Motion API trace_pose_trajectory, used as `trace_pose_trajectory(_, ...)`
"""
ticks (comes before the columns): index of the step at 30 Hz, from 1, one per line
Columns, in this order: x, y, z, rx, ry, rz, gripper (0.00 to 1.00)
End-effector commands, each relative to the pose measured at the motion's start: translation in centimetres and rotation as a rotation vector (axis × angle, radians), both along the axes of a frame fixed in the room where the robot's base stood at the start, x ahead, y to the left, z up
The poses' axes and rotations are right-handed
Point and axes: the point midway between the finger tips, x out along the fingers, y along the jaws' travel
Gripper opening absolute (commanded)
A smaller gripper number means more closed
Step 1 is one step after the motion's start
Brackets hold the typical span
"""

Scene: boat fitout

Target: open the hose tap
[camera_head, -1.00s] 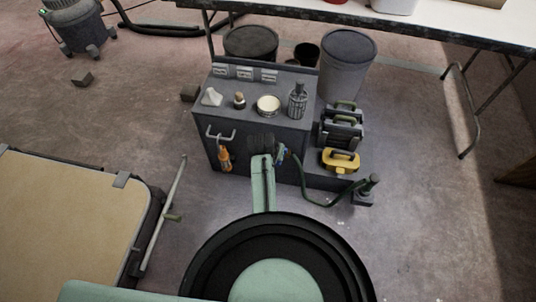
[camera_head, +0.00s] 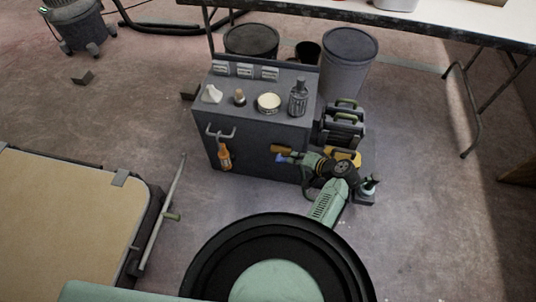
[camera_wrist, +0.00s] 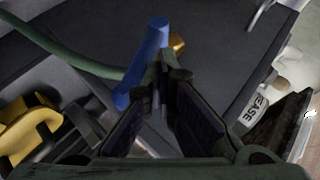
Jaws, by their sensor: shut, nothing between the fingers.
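The hose tap sits on the right part of the grey cabinet's front. Its blue lever (camera_head: 283,159) and brass-coloured body (camera_head: 281,149) show just left of my gripper. In the wrist view the blue lever (camera_wrist: 150,45) slants beside my shut fingertips, and a bit of brass (camera_wrist: 178,43) shows behind them. My gripper (camera_wrist: 168,72) is shut and empty, with its tips overlapping the lever's right edge in the picture; I cannot tell whether they touch. A green hose (camera_wrist: 60,50) runs in from the left to behind the lever. My wrist hides much of the hose in the head view.
A hose end stand (camera_head: 368,190) is close to my wrist.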

Motion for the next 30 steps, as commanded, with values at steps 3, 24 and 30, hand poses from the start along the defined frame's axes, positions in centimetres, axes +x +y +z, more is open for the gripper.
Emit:
trace_pose_trajectory(3,0.0,-0.7,-1.2,0.094,-0.009,-0.003,0.0)
trace_pose_trajectory(24,-0.2,-1.5,-2.3,0.194,-0.022,0.001,0.0)
trace_pose_trajectory(30,-0.2,-1.5,-2.3,0.194,-0.022,0.001,0.0)
